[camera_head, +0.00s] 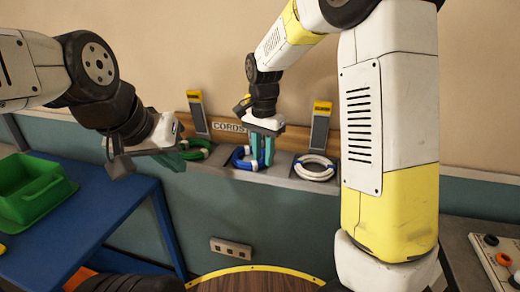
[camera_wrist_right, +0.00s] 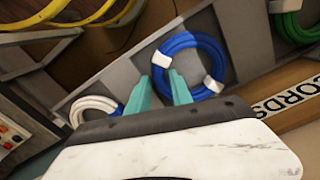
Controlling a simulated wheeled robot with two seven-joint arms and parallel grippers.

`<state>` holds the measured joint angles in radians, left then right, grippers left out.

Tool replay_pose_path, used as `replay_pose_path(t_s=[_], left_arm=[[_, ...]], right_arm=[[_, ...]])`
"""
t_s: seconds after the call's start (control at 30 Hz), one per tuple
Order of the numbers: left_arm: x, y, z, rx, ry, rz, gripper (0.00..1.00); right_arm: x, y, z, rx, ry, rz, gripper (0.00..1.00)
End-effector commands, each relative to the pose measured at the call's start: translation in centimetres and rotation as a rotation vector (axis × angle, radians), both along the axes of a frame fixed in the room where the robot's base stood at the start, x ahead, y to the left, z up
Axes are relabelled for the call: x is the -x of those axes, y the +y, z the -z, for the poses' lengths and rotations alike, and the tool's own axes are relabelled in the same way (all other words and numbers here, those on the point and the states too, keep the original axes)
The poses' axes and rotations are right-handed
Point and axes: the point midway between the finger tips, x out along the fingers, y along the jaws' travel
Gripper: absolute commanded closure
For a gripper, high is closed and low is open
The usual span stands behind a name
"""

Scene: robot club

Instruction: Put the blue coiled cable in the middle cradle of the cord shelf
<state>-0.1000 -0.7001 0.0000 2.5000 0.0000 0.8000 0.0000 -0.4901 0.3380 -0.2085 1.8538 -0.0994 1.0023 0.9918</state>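The blue coiled cable (camera_head: 240,157), a ring with white ties, lies in the middle cradle of the cord shelf (camera_head: 272,175), between a green coil and a white coil. It also shows in the right wrist view (camera_wrist_right: 157,60). My right gripper (camera_head: 262,152) points down at the coil's right side. Its two teal fingers (camera_wrist_right: 162,84) are apart, with the near part of the coil's band between or just beyond their tips. Contact with the cable cannot be made out. My left gripper (camera_head: 175,158) is in front of the shelf's left end, away from the blue coil; its finger gap is unclear.
The green coil (camera_head: 197,152) lies in the left cradle and the white coil (camera_head: 316,174) in the right one. Upright posts with yellow tops (camera_head: 321,107) stand behind. A green bin (camera_head: 38,215) sits on a blue table (camera_head: 95,218) at left. A control panel (camera_head: 497,258) is at right.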

Motion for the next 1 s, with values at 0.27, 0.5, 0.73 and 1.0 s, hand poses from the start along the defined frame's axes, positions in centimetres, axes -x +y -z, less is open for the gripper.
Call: replay_pose_path(t_s=[0.27, 0.5, 0.73, 1.0], left_arm=[[0.0, 0.0, 0.0, 0.0, 0.0, 0.0, 1.0], [0.0, 0.0, 0.0, 0.0, 0.0, 0.0, 1.0], [0.0, 0.0, 0.0, 0.0, 0.0, 0.0, 1.0], [0.0, 0.0, 0.0, 0.0, 0.0, 0.0, 1.0]], right_arm=[[0.1, -0.1, -5.4, 0.001, 0.002, 0.001, 0.58], [0.1, -0.1, -10.1, 0.001, 0.001, 0.001, 0.58], [0.4, -0.4, -12.2, -0.006, -0.004, -0.007, 0.58], [6.0, -5.2, -14.4, -0.112, -0.152, -0.202, 0.58]])
